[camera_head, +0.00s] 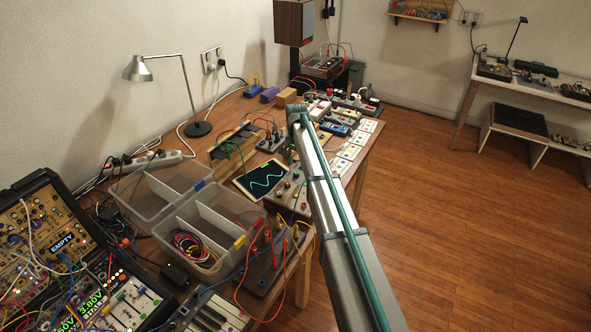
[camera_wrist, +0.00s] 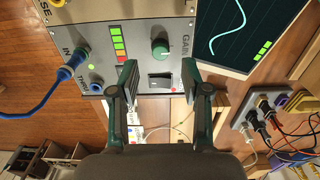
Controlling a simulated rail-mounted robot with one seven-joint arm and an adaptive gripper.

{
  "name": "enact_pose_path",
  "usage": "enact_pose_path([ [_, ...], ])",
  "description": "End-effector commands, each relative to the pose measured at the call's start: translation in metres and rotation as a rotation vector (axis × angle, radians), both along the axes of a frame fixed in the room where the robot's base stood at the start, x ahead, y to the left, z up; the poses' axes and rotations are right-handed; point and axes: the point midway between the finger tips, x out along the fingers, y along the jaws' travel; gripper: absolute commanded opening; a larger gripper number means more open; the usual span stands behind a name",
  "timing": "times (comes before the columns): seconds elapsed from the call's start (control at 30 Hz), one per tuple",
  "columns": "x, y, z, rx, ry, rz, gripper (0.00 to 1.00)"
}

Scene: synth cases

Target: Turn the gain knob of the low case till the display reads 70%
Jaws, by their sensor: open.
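In the wrist view, a grey panel (camera_wrist: 98,40) marked GAIN, IN and THRU carries a round green knob (camera_wrist: 160,48) beside the GAIN lettering. A short stack of green, yellow and red lights (camera_wrist: 118,45) is left of the knob, and a black switch (camera_wrist: 160,80) is below it. My gripper (camera_wrist: 160,66) is open, with its two green-grey fingers apart on either side of the switch, below the knob in the picture. The fingers do not hold the knob. I see no percent reading. In the head view my arm hides the gripper.
A blue plug (camera_wrist: 83,52) sits in the panel's left side. A screen with a pale trace (camera_wrist: 222,35) lies right of the panel; it also shows in the head view (camera_head: 262,180). A grey box with black plugs (camera_wrist: 262,108) is at right. Clear bins (camera_head: 165,190) stand left.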

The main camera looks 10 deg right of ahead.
Motion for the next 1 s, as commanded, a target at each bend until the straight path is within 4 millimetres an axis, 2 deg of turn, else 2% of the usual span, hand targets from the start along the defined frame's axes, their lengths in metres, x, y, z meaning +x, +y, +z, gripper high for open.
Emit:
enact_pose_path([
  [0.2,0.000,0.000,-0.031,0.000,0.001,0.000,0.47],
  [0.3,0.000,0.000,-0.039,0.000,0.000,0.000,0.47],
  [0.7,0.000,0.000,-0.047,0.000,-0.001,0.001,0.47],
  [1.0,0.000,0.000,-0.047,0.001,-0.001,0.001,0.00],
])
